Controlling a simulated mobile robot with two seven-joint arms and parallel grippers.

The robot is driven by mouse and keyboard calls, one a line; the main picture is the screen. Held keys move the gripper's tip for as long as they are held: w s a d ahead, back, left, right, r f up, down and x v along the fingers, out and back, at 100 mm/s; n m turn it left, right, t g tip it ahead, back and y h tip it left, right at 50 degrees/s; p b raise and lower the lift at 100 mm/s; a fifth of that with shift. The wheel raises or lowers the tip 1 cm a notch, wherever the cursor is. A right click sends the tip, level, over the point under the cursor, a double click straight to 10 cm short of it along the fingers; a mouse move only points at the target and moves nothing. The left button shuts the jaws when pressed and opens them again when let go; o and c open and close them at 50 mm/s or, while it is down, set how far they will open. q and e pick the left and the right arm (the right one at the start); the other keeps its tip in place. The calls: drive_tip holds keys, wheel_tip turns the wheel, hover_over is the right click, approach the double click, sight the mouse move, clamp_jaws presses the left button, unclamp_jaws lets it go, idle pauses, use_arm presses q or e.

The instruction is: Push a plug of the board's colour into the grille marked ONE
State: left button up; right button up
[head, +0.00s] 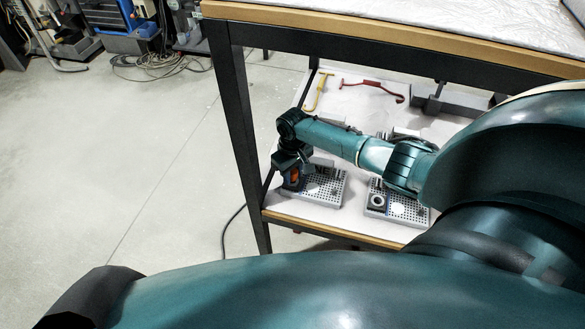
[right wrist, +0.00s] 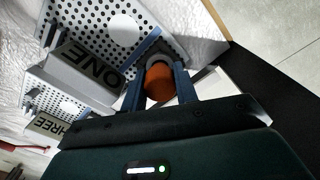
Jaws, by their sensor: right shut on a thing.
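My right gripper (right wrist: 160,90) is shut on an orange plug (right wrist: 160,82). In the head view the right gripper (head: 291,177) is at the left end of a perforated grey grille (head: 328,188), with a bit of orange between its fingers. In the right wrist view the grille (right wrist: 185,18) carries a block marked ONE (right wrist: 103,72). My left gripper is not in view. No board is clearly identifiable.
A second grille with a round ring (head: 377,201) stands to the right on the same lower shelf (head: 300,213). A THREE label (right wrist: 48,124) shows in the right wrist view. A yellow tool (head: 319,92) and a red tool (head: 374,86) lie farther back. The table top (head: 400,35) overhangs the shelf.

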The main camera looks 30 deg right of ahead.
drive_tip(key=shift+f+b, duration=0.3)
drive_tip(key=shift+f, duration=0.15)
idle(0.3)
drive_tip(key=shift+r+p, duration=0.5)
drive_tip(key=shift+p, duration=0.2)
idle(0.5)
